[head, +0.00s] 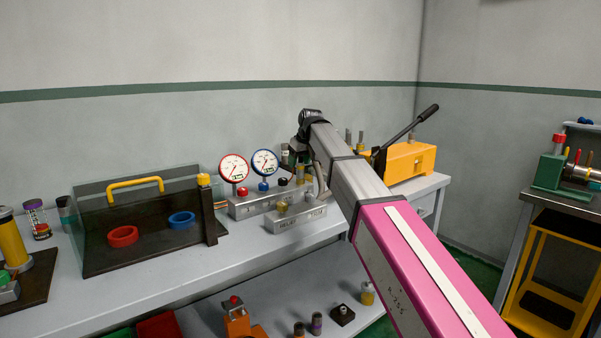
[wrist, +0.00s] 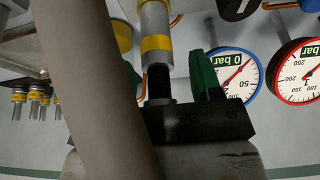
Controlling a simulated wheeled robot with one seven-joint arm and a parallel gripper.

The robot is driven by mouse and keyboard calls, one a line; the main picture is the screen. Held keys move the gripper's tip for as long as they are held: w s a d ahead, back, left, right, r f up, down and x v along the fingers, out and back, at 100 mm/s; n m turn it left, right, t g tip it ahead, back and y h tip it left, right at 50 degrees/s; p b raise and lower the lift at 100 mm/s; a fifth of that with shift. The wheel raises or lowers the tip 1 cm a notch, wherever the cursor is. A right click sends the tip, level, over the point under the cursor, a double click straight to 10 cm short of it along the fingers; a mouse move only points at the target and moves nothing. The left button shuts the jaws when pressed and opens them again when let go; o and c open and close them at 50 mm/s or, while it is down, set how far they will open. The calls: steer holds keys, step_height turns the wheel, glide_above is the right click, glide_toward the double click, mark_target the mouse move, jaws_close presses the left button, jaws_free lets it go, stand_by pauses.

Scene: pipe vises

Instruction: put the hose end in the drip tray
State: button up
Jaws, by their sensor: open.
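My gripper (wrist: 181,76) is open in the wrist view, with a green finger to the right of a grey cylinder with yellow bands (wrist: 155,25). The cylinder's black lower part stands beside the fingers; I cannot tell whether it touches them or is the hose end. A thick beige-grey tube (wrist: 85,80), probably the hose, crosses the left foreground. In the head view a grey curved hose (head: 320,182) shows beside my arm above a grey block; its end is not clear. My gripper is mostly hidden there. I cannot pick out the drip tray with certainty.
A red-rimmed gauge (head: 233,168) and a blue-rimmed gauge (head: 264,162) stand on the bench beside my arm. A clear case (head: 150,190) holds a red and a blue ring on the left. A yellow box with a lever (head: 408,160) stands right. The bench's front strip is clear.

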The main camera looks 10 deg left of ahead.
jaws_close()
